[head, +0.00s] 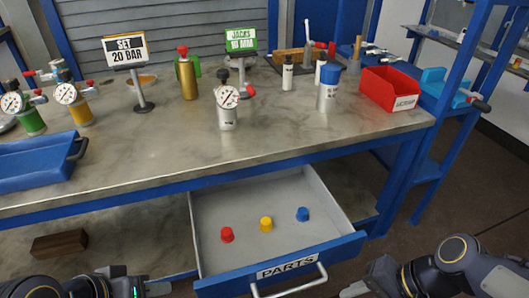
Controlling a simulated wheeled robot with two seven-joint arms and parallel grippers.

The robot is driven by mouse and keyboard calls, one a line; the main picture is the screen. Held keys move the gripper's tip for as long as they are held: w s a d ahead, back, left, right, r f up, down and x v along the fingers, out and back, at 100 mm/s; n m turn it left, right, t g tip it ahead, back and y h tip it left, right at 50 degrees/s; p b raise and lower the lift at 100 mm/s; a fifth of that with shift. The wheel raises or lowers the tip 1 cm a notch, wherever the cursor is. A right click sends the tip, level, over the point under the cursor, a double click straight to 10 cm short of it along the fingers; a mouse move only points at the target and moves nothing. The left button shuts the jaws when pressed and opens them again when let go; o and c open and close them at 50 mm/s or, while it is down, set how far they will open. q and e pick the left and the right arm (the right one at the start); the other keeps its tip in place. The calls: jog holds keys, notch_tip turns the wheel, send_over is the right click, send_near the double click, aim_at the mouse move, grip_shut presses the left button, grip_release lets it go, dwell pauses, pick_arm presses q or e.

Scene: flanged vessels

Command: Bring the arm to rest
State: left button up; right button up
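My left gripper (152,289) shows at the bottom left edge, in front of the workbench and left of the open drawer. It is cut off by the frame, and its fingers are too little visible to tell open from shut. My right arm (455,262) comes in at the bottom right, and what seems to be its gripper (362,288) is cut off low beside the drawer handle. No held object shows at either one.
The workbench (160,165) bears a silver vessel with a gauge (228,112), a gold cylinder (188,78), a "SET 20 BAR" sign (125,50), a blue tray (35,165) and a red bin (385,92). The drawer handle (292,285) juts toward me. A wooden block (60,244) lies below the bench.

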notch_tip(320, 180, up, 24)
jog(key=d+n+t+h+p, duration=0.2)
jog(key=n+t+p, duration=0.2)
jog(key=p, duration=1.5)
jog(key=shift+d+n+h, duration=0.2)
jog(key=shift+n+h, duration=0.1)
jog(key=shift+n, duration=0.6)
jog(key=shift+s, duration=0.1)
